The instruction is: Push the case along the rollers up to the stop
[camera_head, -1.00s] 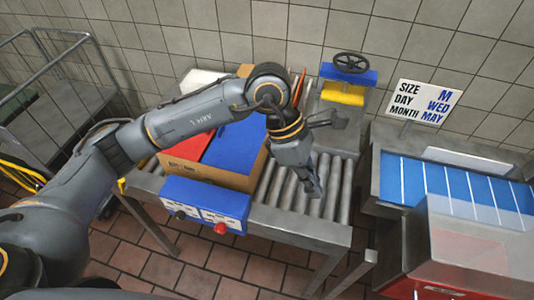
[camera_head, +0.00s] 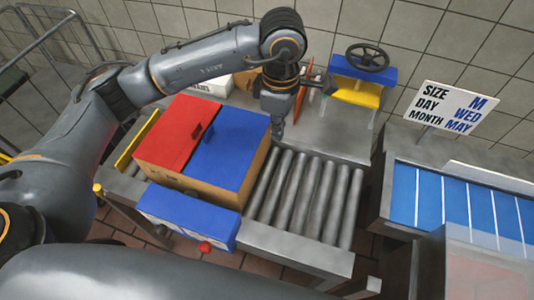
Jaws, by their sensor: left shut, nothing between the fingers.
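The case (camera_head: 255,170) is a brown carton with a red flap (camera_head: 177,131) and a blue flap (camera_head: 229,149) on top. It sits on the left part of the conveyor. Bare grey rollers (camera_head: 307,195) run to its right. My left gripper (camera_head: 277,133) is shut and empty, pointing down at the case's back right corner; I cannot tell whether it touches the case. My right gripper is not in view.
A blue control box (camera_head: 188,215) with a red knob stands at the conveyor's front. A blue and yellow press with a black handwheel (camera_head: 367,58) stands behind. A sign (camera_head: 448,107) and a blue-topped conveyor (camera_head: 445,196) are at right. A metal cart (camera_head: 50,50) is at left.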

